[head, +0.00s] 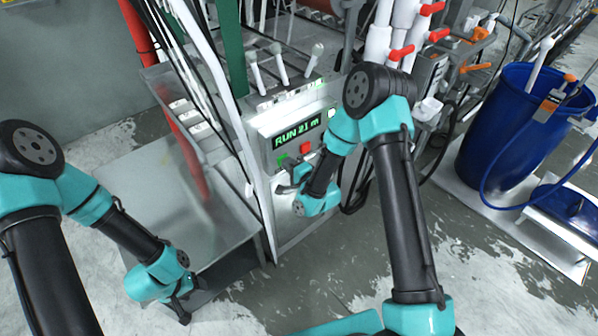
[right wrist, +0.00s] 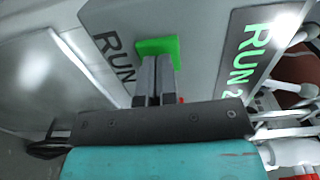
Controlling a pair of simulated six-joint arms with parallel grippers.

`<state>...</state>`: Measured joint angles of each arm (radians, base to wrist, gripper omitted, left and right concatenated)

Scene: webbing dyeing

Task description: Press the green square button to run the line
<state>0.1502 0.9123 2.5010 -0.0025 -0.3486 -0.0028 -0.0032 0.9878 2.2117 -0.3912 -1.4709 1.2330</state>
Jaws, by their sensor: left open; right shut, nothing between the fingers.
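The green square button (head: 283,161) is at the lower left of the grey control panel (head: 265,147), beside a green-lit display reading "RUN 21 m" (head: 298,131). It also shows in the right wrist view (right wrist: 160,46), next to a "RUN" label. My right gripper (right wrist: 155,60) is shut and empty, with its fingertips over the lower part of the button. I cannot tell whether the tips touch or press it. In the head view my right gripper (head: 287,188) is just below the button. My left gripper (head: 184,312) is open and empty, low at the left.
A red button (head: 306,147) sits right of the green one. Several white-knobbed levers (head: 283,68) stand above the panel. A metal table (head: 165,190) is at the left. A blue barrel (head: 505,135) stands at the right. Wet floor is open in front.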

